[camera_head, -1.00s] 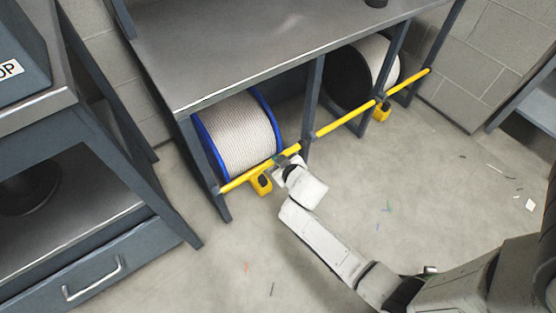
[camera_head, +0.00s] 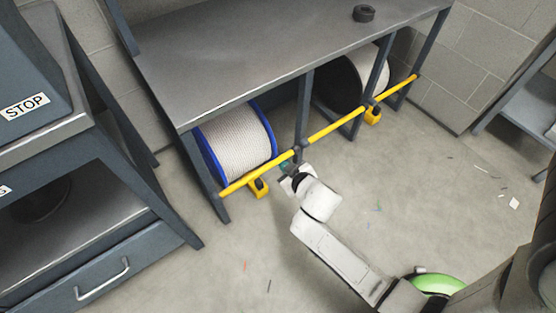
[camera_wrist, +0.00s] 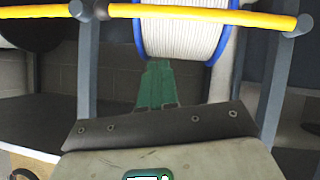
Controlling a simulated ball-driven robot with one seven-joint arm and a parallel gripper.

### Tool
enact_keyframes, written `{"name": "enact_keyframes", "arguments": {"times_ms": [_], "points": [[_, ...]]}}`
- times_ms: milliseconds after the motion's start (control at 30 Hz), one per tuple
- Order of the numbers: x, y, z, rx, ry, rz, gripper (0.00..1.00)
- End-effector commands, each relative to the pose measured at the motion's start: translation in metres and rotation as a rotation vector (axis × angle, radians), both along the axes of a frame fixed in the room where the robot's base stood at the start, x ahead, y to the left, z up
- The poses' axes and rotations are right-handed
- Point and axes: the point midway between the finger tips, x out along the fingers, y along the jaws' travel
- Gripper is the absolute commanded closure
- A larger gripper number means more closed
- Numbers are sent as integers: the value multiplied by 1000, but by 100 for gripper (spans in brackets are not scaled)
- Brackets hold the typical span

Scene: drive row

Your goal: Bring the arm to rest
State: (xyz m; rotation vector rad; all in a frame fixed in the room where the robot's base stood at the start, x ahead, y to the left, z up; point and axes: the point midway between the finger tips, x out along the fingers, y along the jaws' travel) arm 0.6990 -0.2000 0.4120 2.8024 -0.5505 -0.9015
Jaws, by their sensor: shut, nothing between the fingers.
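My arm reaches from the lower right of the head view toward the bench front, with its elbow bent. My gripper (camera_head: 285,170) is at its end, close to the yellow bar (camera_head: 325,132); whether it touches the bar I cannot tell. In the wrist view the green fingers (camera_wrist: 157,86) are together and empty. They point toward the white rope spool with blue rims (camera_wrist: 185,35), which lies under the bench behind the bar. The same spool (camera_head: 238,145) shows in the head view.
A second, dark-rimmed spool (camera_head: 374,72) sits farther right under the bench (camera_head: 240,60). Yellow latches (camera_head: 259,188) hang from the bar. A drawer cabinet (camera_head: 95,265) stands at left. The floor (camera_head: 420,180) at right is mostly clear.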

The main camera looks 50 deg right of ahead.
Motion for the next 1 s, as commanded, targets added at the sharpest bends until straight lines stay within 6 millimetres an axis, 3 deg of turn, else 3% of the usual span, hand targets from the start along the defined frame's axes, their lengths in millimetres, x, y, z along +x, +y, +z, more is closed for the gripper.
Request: {"name": "enact_keyframes", "arguments": {"times_ms": [233,667,833,1000], "points": [[-21,7,15,0,-1,0,100],[-26,7,19,8,22,-16,100],[-46,13,24,66,161,-74,100],[-79,39,32,170,372,-82,100]]}}
